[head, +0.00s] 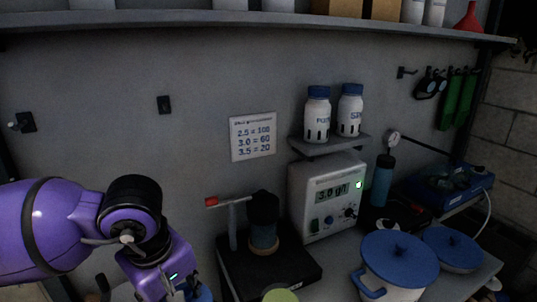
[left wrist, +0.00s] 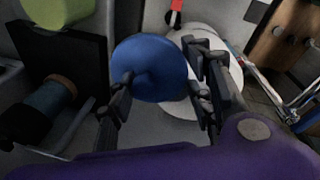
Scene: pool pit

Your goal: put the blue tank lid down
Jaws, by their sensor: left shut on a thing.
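The blue tank lid (left wrist: 148,66) is between the fingers of my left gripper (left wrist: 163,78) in the left wrist view. The gripper is shut on it. A white round vessel (left wrist: 178,103) shows behind and to the right of the lid, partly hidden by it and a finger. In the head view, my left gripper (head: 190,291) is at the bottom edge, with its fingers mostly cut off. A bit of blue (head: 206,294) shows beside it. My right gripper is not in view.
A black stand (head: 270,268) with a cylinder is right of my left gripper. A white meter (head: 325,196) stands behind. A white pot (head: 398,280) with a blue lid (head: 400,252) and another blue-lidded vessel (head: 452,249) are at the right. A shelf (head: 240,19) runs above.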

